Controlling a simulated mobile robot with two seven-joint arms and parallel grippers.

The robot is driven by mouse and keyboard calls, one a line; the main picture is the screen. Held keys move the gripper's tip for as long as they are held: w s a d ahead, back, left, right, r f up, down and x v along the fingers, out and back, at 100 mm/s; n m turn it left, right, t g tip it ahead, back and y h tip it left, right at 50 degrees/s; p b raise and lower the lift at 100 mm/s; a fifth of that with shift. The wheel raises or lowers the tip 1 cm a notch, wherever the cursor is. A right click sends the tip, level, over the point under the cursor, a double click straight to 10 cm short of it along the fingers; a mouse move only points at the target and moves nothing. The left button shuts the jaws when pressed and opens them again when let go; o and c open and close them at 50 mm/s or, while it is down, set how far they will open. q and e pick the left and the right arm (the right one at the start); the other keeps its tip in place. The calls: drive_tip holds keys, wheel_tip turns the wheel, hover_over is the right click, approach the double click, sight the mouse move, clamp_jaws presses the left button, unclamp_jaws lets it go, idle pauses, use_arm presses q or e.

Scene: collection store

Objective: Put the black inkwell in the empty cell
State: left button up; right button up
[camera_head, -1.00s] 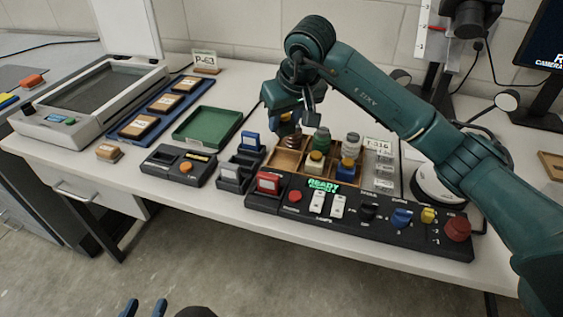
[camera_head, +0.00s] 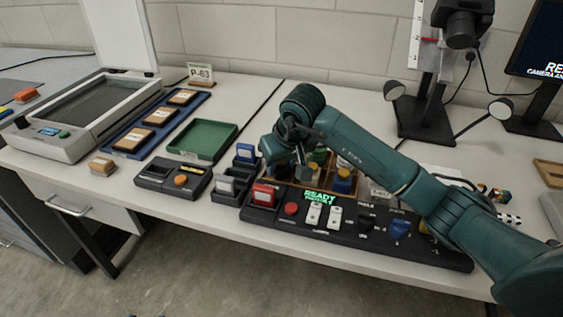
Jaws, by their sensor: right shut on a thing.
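My right gripper (camera_head: 303,168) is low over the left part of the wooden compartment tray (camera_head: 276,174). It is shut on a small dark thing, which I take to be the black inkwell; the fingers and arm hide most of it. The other inkwells behind are largely hidden by my right arm. I cannot see into the cell under the gripper, nor whether the held thing touches the tray. My left gripper is not visible.
A black control panel (camera_head: 345,232) lies in front of the tray. Stamps in a dark holder (camera_head: 228,197) stand close on its left. A green tray (camera_head: 203,140) and a scanner (camera_head: 85,110) are further left. A camera stand (camera_head: 425,118) is behind right.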

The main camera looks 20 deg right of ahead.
drive_tip(key=o, duration=0.8)
drive_tip(key=shift+c, duration=0.2)
drive_tip(key=shift+r, duration=0.1)
drive_tip(key=shift+r+p, duration=0.3)
drive_tip(key=shift+r, duration=0.1)
drive_tip(key=p+v, duration=0.1)
drive_tip(key=v, duration=1)
drive_tip(key=shift+r, duration=0.15)
drive_tip(key=shift+s+d, duration=0.1)
